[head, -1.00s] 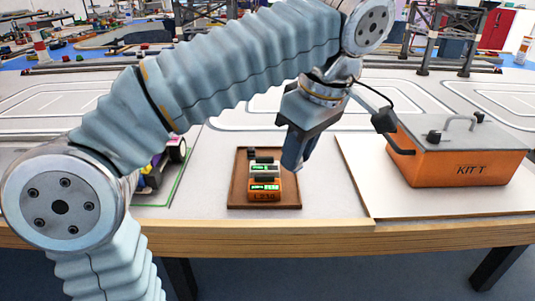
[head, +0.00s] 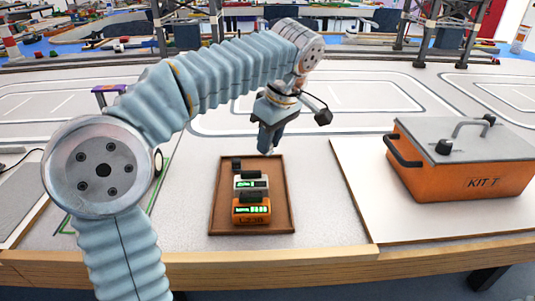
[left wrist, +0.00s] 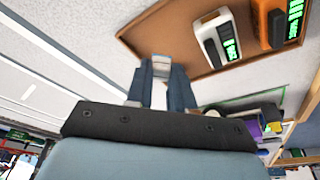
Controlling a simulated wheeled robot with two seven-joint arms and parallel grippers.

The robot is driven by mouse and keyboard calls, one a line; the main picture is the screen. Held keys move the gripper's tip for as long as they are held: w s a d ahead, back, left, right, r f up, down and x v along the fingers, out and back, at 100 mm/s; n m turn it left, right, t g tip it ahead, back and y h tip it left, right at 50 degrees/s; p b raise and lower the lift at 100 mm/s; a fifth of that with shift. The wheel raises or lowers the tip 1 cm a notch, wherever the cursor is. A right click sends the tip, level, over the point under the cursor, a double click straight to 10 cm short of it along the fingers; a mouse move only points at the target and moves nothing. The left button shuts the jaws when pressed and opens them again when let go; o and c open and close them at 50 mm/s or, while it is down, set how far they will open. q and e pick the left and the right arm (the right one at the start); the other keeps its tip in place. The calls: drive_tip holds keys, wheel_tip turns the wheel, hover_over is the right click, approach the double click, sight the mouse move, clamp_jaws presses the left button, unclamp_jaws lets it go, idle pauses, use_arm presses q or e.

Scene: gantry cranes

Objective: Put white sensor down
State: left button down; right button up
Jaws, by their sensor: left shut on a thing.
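My left gripper (head: 267,146) hangs above the back right corner of the brown tray (head: 284,222). In the left wrist view its fingers (left wrist: 161,88) are shut on a small pale thing (left wrist: 159,94), mostly hidden between them; I cannot tell exactly what it is. A white sensor with a green display (head: 251,184) lies in the tray and also shows in the left wrist view (left wrist: 212,34), apart from the fingers. An orange sensor (head: 252,213) lies in front of it in the tray. My right gripper is not in view.
A small dark block (head: 236,164) is at the tray's back left. An orange case marked KIT T (head: 465,170) stands on a white board (head: 365,215) at the right. The wooden table edge (head: 200,267) runs along the front.

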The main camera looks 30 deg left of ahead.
use_arm(q)
drive_tip(key=shift+w+a+f, duration=0.3)
drive_tip(key=shift+w+f, duration=0.05)
drive_tip(key=shift+f, duration=0.3)
drive_tip(key=x, duration=0.2)
drive_tip(key=shift+w+f, duration=0.1)
drive_tip(key=shift+f, duration=0.25)
drive_tip(key=shift+d+f, duration=0.1)
drive_tip(key=shift+f, duration=0.35)
drive_tip(key=shift+f, duration=0.1)
drive_tip(key=c, duration=1)
unclamp_jaws()
